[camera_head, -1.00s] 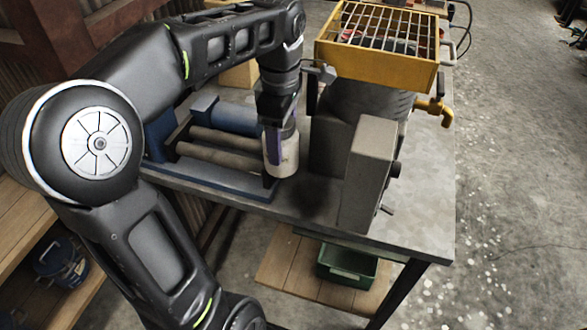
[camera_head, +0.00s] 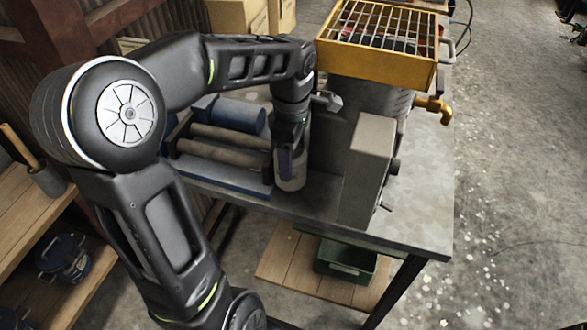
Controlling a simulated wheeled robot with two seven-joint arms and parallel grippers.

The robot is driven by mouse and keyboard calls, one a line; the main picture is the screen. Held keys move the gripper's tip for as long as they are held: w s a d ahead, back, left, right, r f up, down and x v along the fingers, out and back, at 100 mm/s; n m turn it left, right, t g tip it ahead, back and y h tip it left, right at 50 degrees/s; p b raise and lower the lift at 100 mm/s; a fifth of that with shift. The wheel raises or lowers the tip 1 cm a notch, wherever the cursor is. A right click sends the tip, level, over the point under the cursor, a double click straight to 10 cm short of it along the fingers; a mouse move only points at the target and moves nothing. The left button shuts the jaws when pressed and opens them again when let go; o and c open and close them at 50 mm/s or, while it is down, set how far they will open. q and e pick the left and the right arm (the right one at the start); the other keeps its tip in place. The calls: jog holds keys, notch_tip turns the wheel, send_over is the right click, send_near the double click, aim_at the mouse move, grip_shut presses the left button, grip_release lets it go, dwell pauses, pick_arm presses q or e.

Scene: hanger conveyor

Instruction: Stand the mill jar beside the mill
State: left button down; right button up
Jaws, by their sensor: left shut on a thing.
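The mill jar (camera_head: 291,183) is a pale, upright cylinder at the right end of the mill. My left gripper (camera_head: 290,162) comes down over it from above and is shut on it, hiding its upper part. The mill (camera_head: 225,180) is a blue frame with two grey-brown rollers and a blue cylindrical housing, left of the jar. The jar's base appears at the bench top, but I cannot tell whether it touches. My right gripper is not in view.
A grey box-shaped unit (camera_head: 366,170) stands on the bench right of the jar, with a yellow grated tray (camera_head: 375,70) behind it. The bench's right part (camera_head: 425,190) is clear. A green bin (camera_head: 345,262) sits on the lower shelf.

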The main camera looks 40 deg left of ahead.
aim_at(294, 171)
pick_arm(q)
notch_tip(294, 171, down, 4)
jog(key=shift+r, duration=0.25)
jog(key=shift+w+d+f+p, duration=0.1)
jog(key=shift+w+f+p, duration=0.1)
jog(key=shift+f+p, duration=0.3)
jog(key=shift+f, duration=0.2)
jog(key=shift+c, duration=1.2)
grip_release()
jog(key=shift+r, duration=0.1)
notch_tip(294, 171, up, 12)
jog(key=shift+r+b, duration=0.1)
jog(key=shift+b, duration=0.25)
jog(key=shift+s, duration=0.1)
